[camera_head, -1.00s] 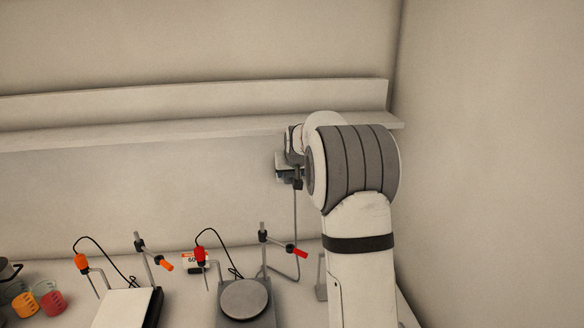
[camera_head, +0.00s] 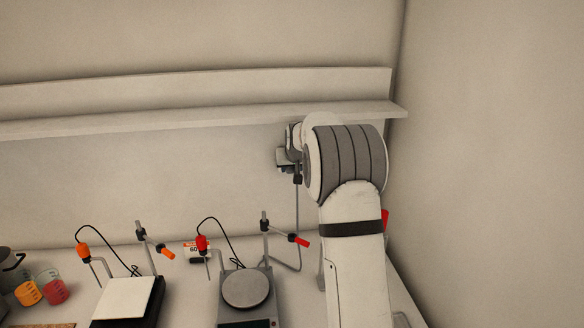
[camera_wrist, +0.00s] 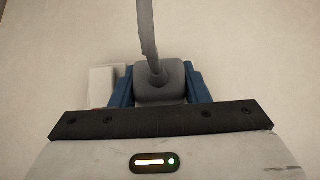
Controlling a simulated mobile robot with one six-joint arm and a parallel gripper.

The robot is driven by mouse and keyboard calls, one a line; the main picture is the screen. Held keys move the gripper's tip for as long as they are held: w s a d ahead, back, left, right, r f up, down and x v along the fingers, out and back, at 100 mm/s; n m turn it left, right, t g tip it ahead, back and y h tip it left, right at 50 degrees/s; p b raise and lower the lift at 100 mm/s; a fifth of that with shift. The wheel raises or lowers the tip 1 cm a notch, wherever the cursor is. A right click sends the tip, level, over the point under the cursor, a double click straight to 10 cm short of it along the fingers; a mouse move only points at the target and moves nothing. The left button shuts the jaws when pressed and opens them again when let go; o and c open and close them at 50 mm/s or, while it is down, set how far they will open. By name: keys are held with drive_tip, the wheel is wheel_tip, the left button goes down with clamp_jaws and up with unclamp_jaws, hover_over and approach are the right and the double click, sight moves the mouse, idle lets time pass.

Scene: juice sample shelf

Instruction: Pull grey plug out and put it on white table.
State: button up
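The grey plug (camera_wrist: 161,82) sits between the blue fingers of my gripper (camera_wrist: 160,88) in the wrist view, with its grey cord running up. Both fingers press against its sides, so my gripper looks shut on it. In the head view my gripper (camera_head: 287,158) is near the wall below the shelf, and the cord (camera_head: 298,215) hangs down from it. A pale block (camera_wrist: 104,84) shows beside the left finger. I cannot tell whether the plug is still in a socket. The white table (camera_head: 190,305) is below.
A wall shelf (camera_head: 200,118) runs just above my gripper. On the table stand a grey round-plate device (camera_head: 247,288), a white-topped device (camera_head: 124,298), probe stands (camera_head: 264,235) and coloured beakers (camera_head: 54,291). A red object (camera_head: 385,219) shows partly behind my arm.

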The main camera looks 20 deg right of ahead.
drive_tip(key=c, duration=0.6)
drive_tip(key=shift+s+f, duration=0.1)
drive_tip(key=shift+f, duration=0.05)
drive_tip(key=shift+s+a+b, duration=0.1)
drive_tip(key=shift+s+b, duration=0.25)
drive_tip(key=shift+b, duration=0.15)
drive_tip(key=shift+s, duration=0.15)
idle(0.4)
drive_tip(key=shift+s+a+b, duration=0.2)
drive_tip(key=shift+s+b, duration=0.6)
drive_tip(key=shift+s, duration=0.05)
drive_tip(key=shift+s+a+b, duration=0.15)
drive_tip(key=shift+s+b, duration=0.6)
drive_tip(key=shift+s, duration=0.05)
drive_tip(key=shift+s, duration=0.1)
